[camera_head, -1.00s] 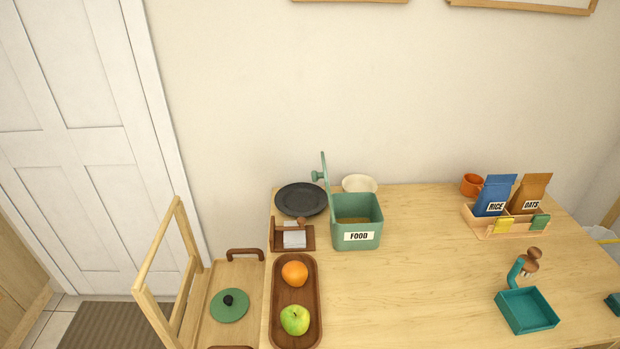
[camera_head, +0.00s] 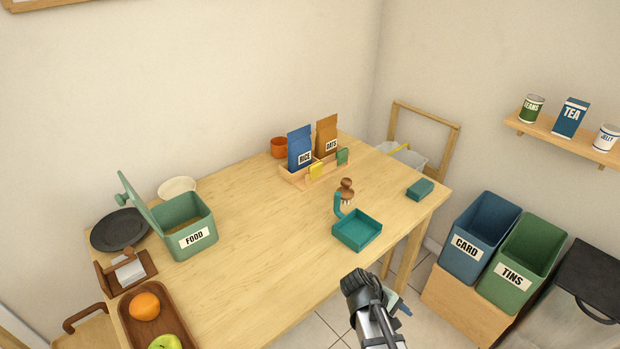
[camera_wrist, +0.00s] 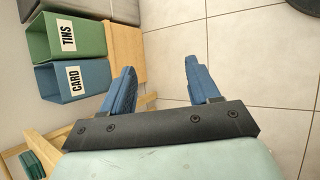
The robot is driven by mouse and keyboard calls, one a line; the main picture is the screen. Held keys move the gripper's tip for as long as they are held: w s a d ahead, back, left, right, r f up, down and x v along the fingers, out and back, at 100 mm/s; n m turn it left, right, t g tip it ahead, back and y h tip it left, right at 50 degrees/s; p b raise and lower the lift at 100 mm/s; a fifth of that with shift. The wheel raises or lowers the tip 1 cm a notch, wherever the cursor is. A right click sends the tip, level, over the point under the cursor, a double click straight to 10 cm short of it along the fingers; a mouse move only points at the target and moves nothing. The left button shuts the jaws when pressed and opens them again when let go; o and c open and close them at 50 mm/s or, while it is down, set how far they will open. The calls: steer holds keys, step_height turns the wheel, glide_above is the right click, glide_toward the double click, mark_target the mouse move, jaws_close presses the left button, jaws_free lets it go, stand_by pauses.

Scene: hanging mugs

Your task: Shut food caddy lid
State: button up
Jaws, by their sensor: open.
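The green food caddy (camera_head: 197,246) stands on the left part of the table with its label facing me. Its lid (camera_head: 142,208) is hinged at the left side and stands open, tilted up and away from the opening. A round knob (camera_head: 121,199) sticks out from the lid's outer face. My gripper shows in the wrist view (camera_wrist: 155,80) with two blue fingers spread apart and nothing between them, over the tiled floor. In the head view my arm is beyond the table's front right edge, well away from the caddy.
A fruit tray (camera_head: 184,335) lies in front. A teal tray (camera_head: 357,231) sits right of centre. The table (camera_head: 265,260) between caddy and teal tray is clear.

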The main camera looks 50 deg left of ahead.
steer(key=s+a+r+n+t+y, duration=0.1)
steer(key=s+a+r+n, duration=0.1)
steer(key=s+a+r, duration=0.3)
steer(key=s+a+r+n+t+y, duration=0.1)
steer(key=s+a+r, duration=0.4)
steer(key=a, duration=0.6)
steer(key=s+a+r+n+t+y, duration=0.1)
steer(key=s+a+r+n+t, duration=0.2)
steer(key=a, duration=0.6)
steer(key=shift+s+r+n+y, duration=0.3)
steer(key=shift+s+r+n, duration=0.2)
steer(key=shift+s+r, duration=0.85)
steer(key=s+a+r+n+t+y, duration=0.2)
steer(key=s+a+r, duration=0.45)
steer(key=s, duration=0.75)
steer(key=s+a+r+n+t+y, duration=0.1)
steer(key=s+a+r+n+y, duration=0.15)
steer(key=s+a, duration=0.9)
steer(key=s+a+r+n+t+y, duration=0.25)
steer(key=s+a+r, duration=0.3)
steer(key=s, duration=1.15)
steer(key=s+a+m+t+h, duration=0.1)
steer(key=a+m+t, duration=0.15)
steer(key=a, duration=0.45)
steer(key=f+x, duration=0.1)
steer(key=x, duration=1.2)
steer(key=shift+a+m+g, duration=0.25)
steer(key=shift+m+g, duration=0.1)
steer(key=shift+g, duration=0.05)
steer(key=shift+w+f, duration=0.1)
